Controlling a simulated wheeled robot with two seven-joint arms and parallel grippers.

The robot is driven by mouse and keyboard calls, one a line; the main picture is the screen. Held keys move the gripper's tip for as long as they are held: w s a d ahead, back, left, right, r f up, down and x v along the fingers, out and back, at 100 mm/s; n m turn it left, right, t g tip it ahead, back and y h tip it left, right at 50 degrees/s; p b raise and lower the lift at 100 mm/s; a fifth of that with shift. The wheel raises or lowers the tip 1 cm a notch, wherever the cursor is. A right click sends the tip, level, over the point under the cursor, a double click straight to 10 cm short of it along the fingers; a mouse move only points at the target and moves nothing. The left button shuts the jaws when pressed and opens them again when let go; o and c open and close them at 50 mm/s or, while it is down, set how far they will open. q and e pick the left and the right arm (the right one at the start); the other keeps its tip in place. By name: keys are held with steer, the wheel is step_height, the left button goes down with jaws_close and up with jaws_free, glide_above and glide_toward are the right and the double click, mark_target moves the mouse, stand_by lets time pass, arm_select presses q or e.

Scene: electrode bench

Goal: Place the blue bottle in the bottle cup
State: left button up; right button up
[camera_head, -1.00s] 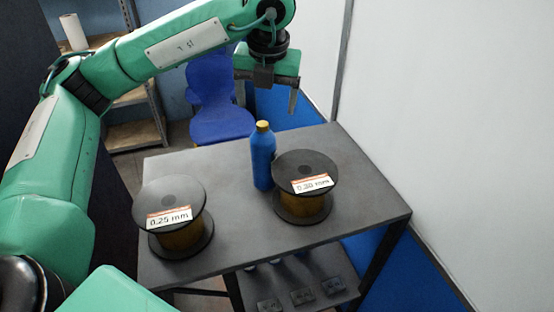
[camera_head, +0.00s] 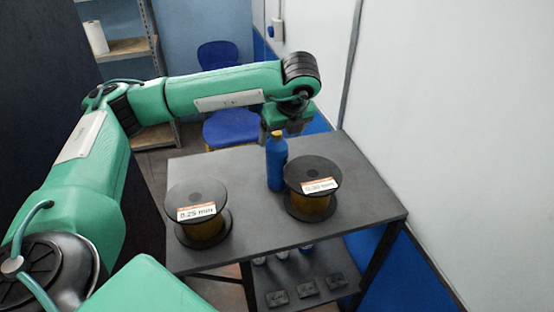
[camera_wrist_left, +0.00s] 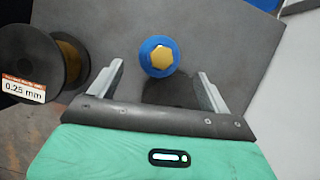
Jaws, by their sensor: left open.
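The blue bottle (camera_head: 277,163) with a yellow cap stands upright on the dark table, just left of and behind the 0.30 mm spool. In the left wrist view the bottle (camera_wrist_left: 159,57) is seen from above, a little beyond and between the fingertips. My left gripper (camera_head: 291,127) is over the back of the table, close to the bottle's top. Its two fingers show apart and empty in the left wrist view (camera_wrist_left: 159,80). I cannot make out a bottle cup. My right gripper is not in view.
Two wire spools stand on the table (camera_head: 250,240): the 0.25 mm spool (camera_head: 196,195) at left, the other spool (camera_head: 312,176) beside the bottle. A lower shelf (camera_head: 335,268) holds several small items. A blue chair (camera_head: 226,129) stands behind; a white wall (camera_head: 460,130) is at right.

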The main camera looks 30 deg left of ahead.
mark_target(277, 146)
arm_select(q)
steer(key=shift+w+a+f, duration=0.15)
steer(key=shift+a+f, duration=0.1)
steer(key=shift+f, duration=0.4)
steer(key=shift+w+a+f+p, duration=0.2)
steer(key=shift+f+p, duration=0.2)
steer(key=shift+p, duration=0.25)
steer(key=p+x, duration=0.2)
steer(key=x, duration=0.1)
steer(key=shift+s+a+f, duration=0.1)
steer(key=shift+a+f, duration=0.05)
steer(key=shift+f, duration=0.15)
steer(key=shift+a+f+p, duration=0.1)
steer(key=shift+f+p, duration=0.2)
steer(key=shift+f, duration=0.1)
steer(key=shift+c, duration=0.4)
steer(key=shift+r, duration=0.1)
jaws_close()
